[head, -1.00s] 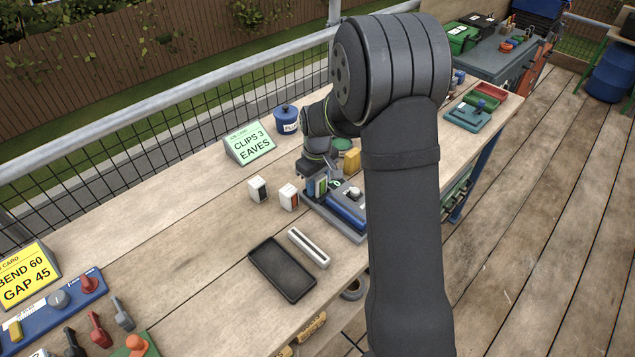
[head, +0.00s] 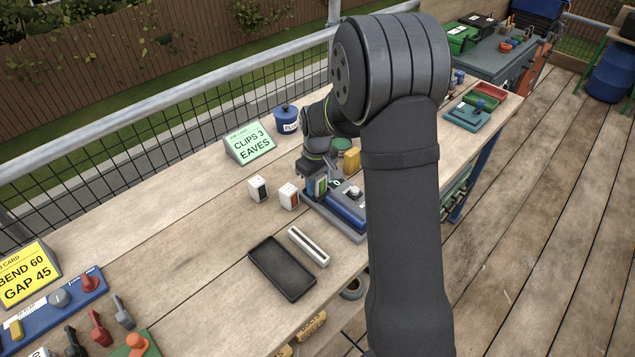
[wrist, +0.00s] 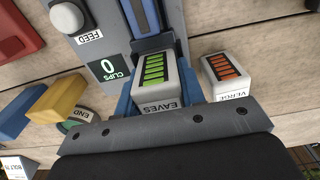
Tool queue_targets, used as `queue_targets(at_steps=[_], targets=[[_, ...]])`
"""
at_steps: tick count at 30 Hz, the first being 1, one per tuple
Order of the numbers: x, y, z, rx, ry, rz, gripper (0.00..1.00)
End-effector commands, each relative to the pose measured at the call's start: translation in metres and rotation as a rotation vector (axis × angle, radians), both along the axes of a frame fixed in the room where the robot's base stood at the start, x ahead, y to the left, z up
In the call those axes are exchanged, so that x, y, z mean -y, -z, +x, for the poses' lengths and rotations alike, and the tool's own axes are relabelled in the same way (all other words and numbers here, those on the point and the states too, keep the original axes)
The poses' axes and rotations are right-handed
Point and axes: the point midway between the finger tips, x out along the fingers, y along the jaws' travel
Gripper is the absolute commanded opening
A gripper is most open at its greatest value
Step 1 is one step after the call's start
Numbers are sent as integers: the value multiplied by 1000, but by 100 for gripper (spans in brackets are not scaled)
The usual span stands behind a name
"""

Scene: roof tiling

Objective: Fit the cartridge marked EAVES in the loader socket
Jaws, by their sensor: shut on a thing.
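The EAVES cartridge (wrist: 154,80), pale with green bars, is between the blue fingers of my gripper (wrist: 156,70) in the wrist view. My gripper is shut on it. The cartridge is at the near end of the grey loader (wrist: 100,32), in line with a slot-like channel. I cannot tell how deep it sits, and the socket is largely hidden behind it. The loader's display reads CLIPS 0. In the head view my gripper (head: 317,184) is at the left end of the loader (head: 345,218), partly hiding it.
The VERGE cartridge (wrist: 231,76), with orange bars, stands close right of my gripper in the wrist view. Another white cartridge (head: 258,189) stands on the bench in the head view. A black tray (head: 282,270) and a pale slotted bar (head: 308,247) lie nearer. A yellow block (wrist: 53,102) is at left.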

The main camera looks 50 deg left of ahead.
Motion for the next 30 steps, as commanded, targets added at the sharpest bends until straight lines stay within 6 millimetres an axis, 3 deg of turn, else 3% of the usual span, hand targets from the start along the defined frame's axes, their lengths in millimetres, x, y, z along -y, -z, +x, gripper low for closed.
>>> queue_targets(at_steps=[1, 11, 12, 15, 30], targets=[[5, 15, -3, -9, -1, -17, 13], [5, 15, -3, -8, -1, -17, 13], [5, 15, -3, -8, -1, -17, 44], [5, 15, -3, -9, 0, -17, 62], [3, 15, -6, -13, 0, -14, 62]])
